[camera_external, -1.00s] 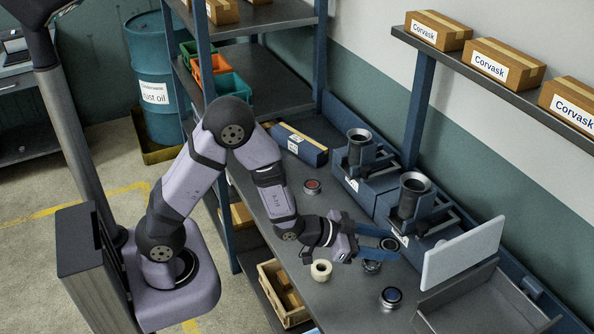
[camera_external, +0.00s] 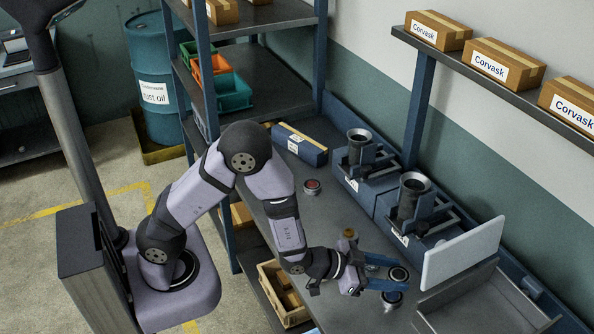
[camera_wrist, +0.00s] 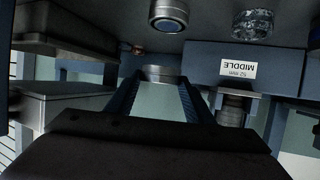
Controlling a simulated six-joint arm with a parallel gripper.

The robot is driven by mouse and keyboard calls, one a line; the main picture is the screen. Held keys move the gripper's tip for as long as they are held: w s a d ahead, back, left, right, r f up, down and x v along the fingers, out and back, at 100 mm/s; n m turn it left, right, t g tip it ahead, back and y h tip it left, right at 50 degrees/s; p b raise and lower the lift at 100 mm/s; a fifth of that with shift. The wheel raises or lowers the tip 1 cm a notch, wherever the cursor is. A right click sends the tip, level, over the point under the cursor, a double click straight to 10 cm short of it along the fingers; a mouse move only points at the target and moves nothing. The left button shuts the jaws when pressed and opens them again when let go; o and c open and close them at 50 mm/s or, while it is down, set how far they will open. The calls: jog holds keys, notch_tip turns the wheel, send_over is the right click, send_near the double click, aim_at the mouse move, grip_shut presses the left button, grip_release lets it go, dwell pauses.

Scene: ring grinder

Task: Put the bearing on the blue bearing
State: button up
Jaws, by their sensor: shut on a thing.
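My gripper (camera_external: 397,274), with blue fingers, is shut on a dark-and-silver bearing (camera_external: 399,273). In the wrist view the held bearing (camera_wrist: 160,73) sits between the fingertips. The blue bearing (camera_external: 390,300) stands on the bench below the held bearing, partly hidden by it and the fingers. In the wrist view, which is upside down, the blue bearing (camera_wrist: 168,15) shows its blue centre near the top edge. A gap separates the two bearings.
A red-centred bearing (camera_external: 312,187) lies farther back on the bench. Two dark blue machines (camera_external: 362,160) (camera_external: 412,200) stand along the wall. A pale panel (camera_external: 463,253) and grey tray (camera_external: 480,300) are at the right. A small brown round thing (camera_external: 349,233) is behind the gripper.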

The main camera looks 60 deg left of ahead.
aim_at(386, 296)
jog(key=shift+f+p, duration=0.3)
jog(key=shift+f, duration=2.65)
jog(key=shift+f, duration=0.2)
jog(key=o, duration=1.3)
jog(key=shift+c, duration=0.2)
